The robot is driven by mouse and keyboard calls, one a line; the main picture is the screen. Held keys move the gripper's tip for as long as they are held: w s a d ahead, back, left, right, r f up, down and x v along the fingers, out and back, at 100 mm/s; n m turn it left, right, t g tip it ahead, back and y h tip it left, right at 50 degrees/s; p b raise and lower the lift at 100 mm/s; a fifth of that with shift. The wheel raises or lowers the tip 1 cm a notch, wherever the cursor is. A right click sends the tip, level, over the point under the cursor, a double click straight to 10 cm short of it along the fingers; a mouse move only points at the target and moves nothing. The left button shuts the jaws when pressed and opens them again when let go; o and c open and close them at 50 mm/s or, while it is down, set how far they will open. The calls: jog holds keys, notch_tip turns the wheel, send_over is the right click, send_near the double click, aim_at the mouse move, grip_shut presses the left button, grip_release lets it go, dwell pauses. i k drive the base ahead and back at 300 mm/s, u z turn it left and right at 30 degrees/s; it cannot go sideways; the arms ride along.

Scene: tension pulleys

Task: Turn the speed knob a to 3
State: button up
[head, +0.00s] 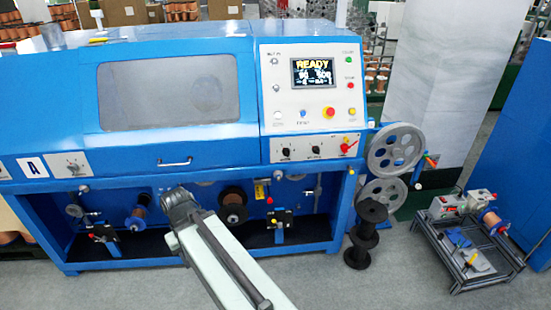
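My gripper (179,200) is at the end of my pale arm, in front of the machine's lower bay, lower than and right of the knob by the A. Its fingers cannot be made out.
The control panel shows a READY screen (313,72) and a red stop button (328,113). Grey pulleys (395,148) stand at the machine's right side. A black spool (370,225) and a low metal cart (470,245) stand on the floor at right.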

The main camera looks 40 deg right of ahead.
aim_at(286, 150)
jog(key=u, duration=0.1)
jog(key=i, duration=1)
jog(key=u, duration=0.05)
